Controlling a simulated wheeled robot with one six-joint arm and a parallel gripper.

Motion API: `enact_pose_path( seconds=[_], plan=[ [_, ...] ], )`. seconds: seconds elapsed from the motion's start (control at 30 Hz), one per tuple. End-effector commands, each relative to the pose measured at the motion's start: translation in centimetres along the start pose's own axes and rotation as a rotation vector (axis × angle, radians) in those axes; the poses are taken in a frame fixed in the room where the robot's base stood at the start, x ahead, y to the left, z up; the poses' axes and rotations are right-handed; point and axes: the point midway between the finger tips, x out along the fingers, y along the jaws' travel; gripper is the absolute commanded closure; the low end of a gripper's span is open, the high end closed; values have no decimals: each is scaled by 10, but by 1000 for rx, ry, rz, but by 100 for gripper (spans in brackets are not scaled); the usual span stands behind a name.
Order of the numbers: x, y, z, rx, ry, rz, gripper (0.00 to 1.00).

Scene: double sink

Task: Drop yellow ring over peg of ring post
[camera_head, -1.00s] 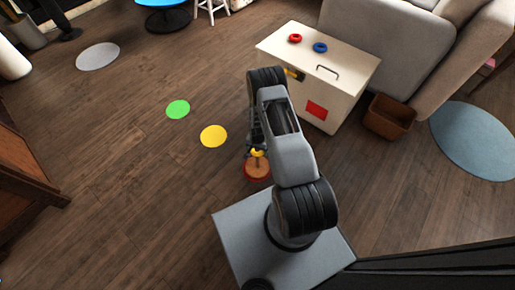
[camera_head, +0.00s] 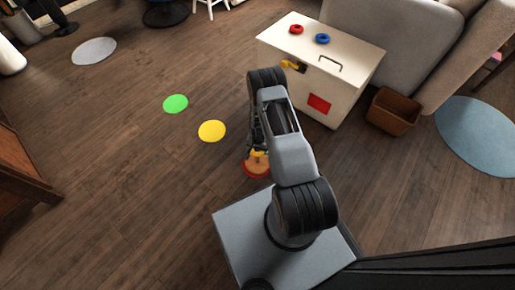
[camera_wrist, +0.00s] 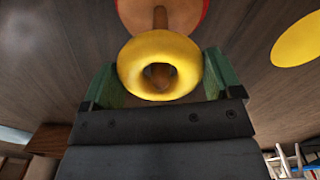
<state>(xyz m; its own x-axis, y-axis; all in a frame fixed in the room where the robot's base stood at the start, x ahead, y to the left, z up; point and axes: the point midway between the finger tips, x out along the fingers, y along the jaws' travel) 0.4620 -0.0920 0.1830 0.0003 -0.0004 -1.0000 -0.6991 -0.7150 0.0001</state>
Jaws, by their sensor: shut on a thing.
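The yellow ring (camera_wrist: 128,66) is held between the two green-padded fingers of my gripper (camera_wrist: 160,78) in the wrist view. The ring post shows behind it, with a round orange-and-red base (camera_wrist: 185,14) and a brown peg (camera_wrist: 160,19). The peg runs behind the ring, and a brown end shows in the ring's hole. I cannot tell whether the ring is around the peg or only in line with it. In the head view the ring post (camera_head: 257,170) stands on the floor, with the yellow ring (camera_head: 257,154) just above its base. My arm partly hides both.
A white cabinet (camera_head: 350,62) carries a red ring (camera_head: 296,30) and a blue ring (camera_head: 322,39). A brown bin (camera_head: 393,111) stands beside it. Yellow (camera_head: 212,131) and green (camera_head: 176,103) discs lie on the floor left of my arm. The floor further left is mostly clear.

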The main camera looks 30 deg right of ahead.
Motion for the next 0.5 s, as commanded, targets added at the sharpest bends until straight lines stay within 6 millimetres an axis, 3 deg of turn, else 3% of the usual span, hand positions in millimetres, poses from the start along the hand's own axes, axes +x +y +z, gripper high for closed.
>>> enact_pose_path(
  seconds=[0.4,0.43,0.5],
  plan=[
    [0,0,0,0,0,0,38],
    [0,0,0,0,0,0,14],
    [0,0,0,0,0,0,7]
  ],
)
